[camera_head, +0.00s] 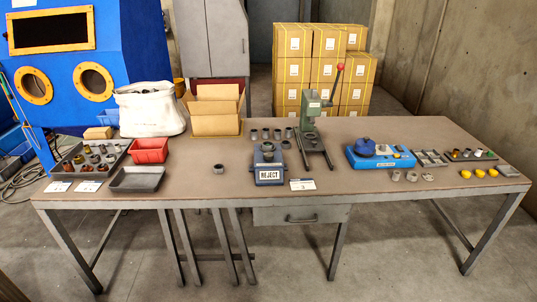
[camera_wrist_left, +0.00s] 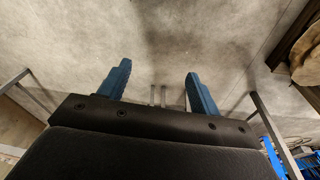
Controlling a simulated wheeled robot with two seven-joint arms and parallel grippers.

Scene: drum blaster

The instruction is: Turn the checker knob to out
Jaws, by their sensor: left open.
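A blue device (camera_head: 381,160) with a round dark-blue knob (camera_head: 365,147) on its left end sits on the right half of the table. A second blue unit (camera_head: 268,166) with a grey top and a plate reading REJECT stands near the table's middle. I cannot tell from the picture which one is the checker, or read any out mark. My left gripper (camera_wrist_left: 158,74) shows in the left wrist view, with two blue fingers apart and nothing between them. It faces bare concrete floor, away from both devices. My right gripper is in neither view.
The brown table (camera_head: 225,178) also holds a green press (camera_head: 312,125), a red bin (camera_head: 150,150), a grey tray (camera_head: 137,179), an open carton (camera_head: 214,112) and a white sack (camera_head: 150,108). Several small grey and yellow parts lie at the right. The front middle is mostly clear.

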